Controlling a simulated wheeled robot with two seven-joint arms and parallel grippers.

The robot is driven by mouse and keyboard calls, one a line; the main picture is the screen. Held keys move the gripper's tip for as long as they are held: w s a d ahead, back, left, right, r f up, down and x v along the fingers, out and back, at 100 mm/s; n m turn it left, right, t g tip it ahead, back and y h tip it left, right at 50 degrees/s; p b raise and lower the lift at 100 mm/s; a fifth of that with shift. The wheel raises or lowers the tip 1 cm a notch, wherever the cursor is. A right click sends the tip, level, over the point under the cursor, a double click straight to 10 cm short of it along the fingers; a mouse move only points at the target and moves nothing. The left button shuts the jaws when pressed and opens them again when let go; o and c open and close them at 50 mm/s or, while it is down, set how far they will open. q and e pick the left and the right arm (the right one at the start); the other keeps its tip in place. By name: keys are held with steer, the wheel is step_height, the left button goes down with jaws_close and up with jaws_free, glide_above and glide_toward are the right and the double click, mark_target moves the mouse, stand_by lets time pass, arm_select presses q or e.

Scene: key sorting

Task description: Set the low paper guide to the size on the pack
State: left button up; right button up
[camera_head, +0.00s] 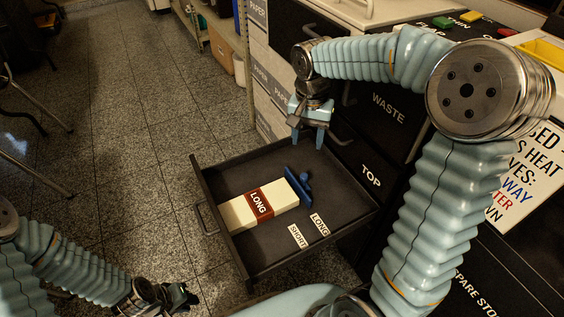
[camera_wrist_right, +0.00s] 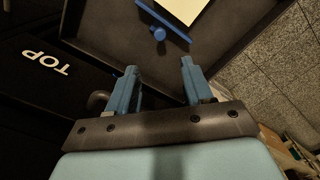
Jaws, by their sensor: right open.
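The paper pack (camera_head: 236,212) is cream with a brown band reading LONG, and lies flat in the open drawer (camera_head: 262,262). The blue paper guide (camera_head: 292,184) with its round knob (camera_head: 306,178) stands at the pack's cabinet-side end; any gap is too small to tell. Its near end points toward the LONG label (camera_head: 319,224); the SHORT label (camera_head: 297,236) lies left of that. My right gripper (camera_head: 311,134) is open and empty above the drawer's back; in the wrist view the guide (camera_wrist_right: 172,26) lies beyond the fingertips (camera_wrist_right: 159,68). My left gripper (camera_head: 180,298) is low at left, its jaws unclear.
My right arm passes over the cabinet side. Speckled floor (camera_head: 130,170) is open to the left.

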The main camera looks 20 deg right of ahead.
mark_target(304, 176)
step_height(304, 176, down, 14)
steer(key=b, duration=0.2)
steer(key=shift+r+b, duration=0.1)
steer(key=shift+b, duration=0.3)
jaws_close()
